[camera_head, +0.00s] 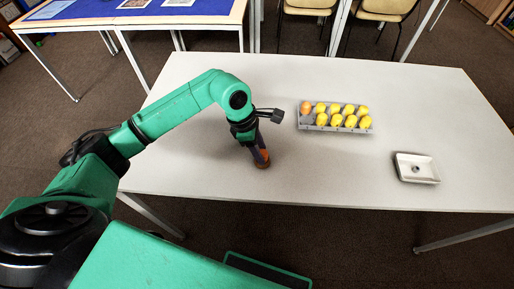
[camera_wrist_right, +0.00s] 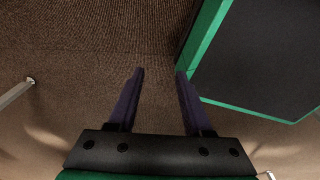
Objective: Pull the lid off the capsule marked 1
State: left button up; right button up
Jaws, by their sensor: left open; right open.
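My left gripper (camera_head: 261,155) points down at the table, left of the carton. An orange capsule (camera_head: 264,162) shows at its fingertips, partly hidden by the fingers; I cannot tell whether they touch it. The grey carton (camera_head: 334,129) holds several yellow capsules (camera_head: 350,121) and an orange one (camera_head: 306,107) at its back left corner. Its front left place looks empty. No number is readable on any capsule. My right gripper (camera_wrist_right: 160,73) is open and empty in the right wrist view, with brown floor beyond it.
A white dish (camera_head: 430,178) with a small grey item (camera_head: 416,169) in it stands at the right of the white table (camera_head: 230,190). The table is clear between dish and carton. A blue-topped table (camera_head: 120,14) and chairs (camera_head: 385,8) stand behind.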

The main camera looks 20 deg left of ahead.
pick_arm(q)
jog(key=shift+r, duration=0.1)
jog(key=c, duration=0.5)
jog(key=shift+r+p, duration=2.2)
jog(key=shift+r, duration=1.35)
pick_arm(e)
jog(key=r, duration=0.2)
jog(key=s+r, duration=0.1)
jog(key=r, duration=0.1)
jog(key=shift+s, duration=0.15)
pick_arm(q)
jog(key=shift+f, duration=0.1)
